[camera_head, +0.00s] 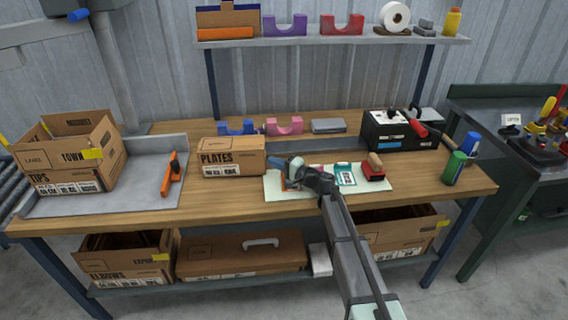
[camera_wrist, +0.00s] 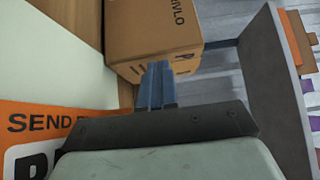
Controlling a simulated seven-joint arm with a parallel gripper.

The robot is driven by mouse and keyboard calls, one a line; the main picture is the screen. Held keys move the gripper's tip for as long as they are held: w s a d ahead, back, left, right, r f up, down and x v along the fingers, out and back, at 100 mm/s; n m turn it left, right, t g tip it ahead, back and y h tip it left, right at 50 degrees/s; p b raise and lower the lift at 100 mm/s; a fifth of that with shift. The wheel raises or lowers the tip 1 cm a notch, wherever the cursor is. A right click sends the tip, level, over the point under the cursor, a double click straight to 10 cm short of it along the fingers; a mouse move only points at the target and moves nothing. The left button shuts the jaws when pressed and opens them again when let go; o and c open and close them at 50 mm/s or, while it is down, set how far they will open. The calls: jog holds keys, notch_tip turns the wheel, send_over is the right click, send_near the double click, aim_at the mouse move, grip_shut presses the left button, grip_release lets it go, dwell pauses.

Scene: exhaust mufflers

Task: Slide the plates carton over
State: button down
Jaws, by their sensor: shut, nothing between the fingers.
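The plates carton (camera_head: 232,160) is a closed brown box with "PLATES" printed on its front. It sits upright on the wooden bench, left of my gripper (camera_head: 272,157). In the wrist view the carton (camera_wrist: 150,32) is at the top centre, and the two blue fingers of my gripper (camera_wrist: 160,68) are together with nothing between them. The fingertips point at the carton's near end and overlap its edge in that view. I cannot tell whether they touch it. The carton's far side is hidden.
A pale mat (camera_head: 271,189) lies under my gripper, with an orange "SEND" label (camera_wrist: 40,125) on it. A grey tray (camera_head: 110,193) with an orange tool (camera_head: 170,175) and an open carton (camera_head: 70,150) is at left. Blue (camera_head: 237,128) and pink (camera_head: 284,126) holders stand behind.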

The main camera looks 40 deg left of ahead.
jog(key=shift+s+a, duration=0.2)
jog(key=shift+s, duration=0.1)
jog(key=shift+s+a, duration=0.65)
jog(key=shift+w+d, duration=0.1)
jog(key=shift+w, duration=0.05)
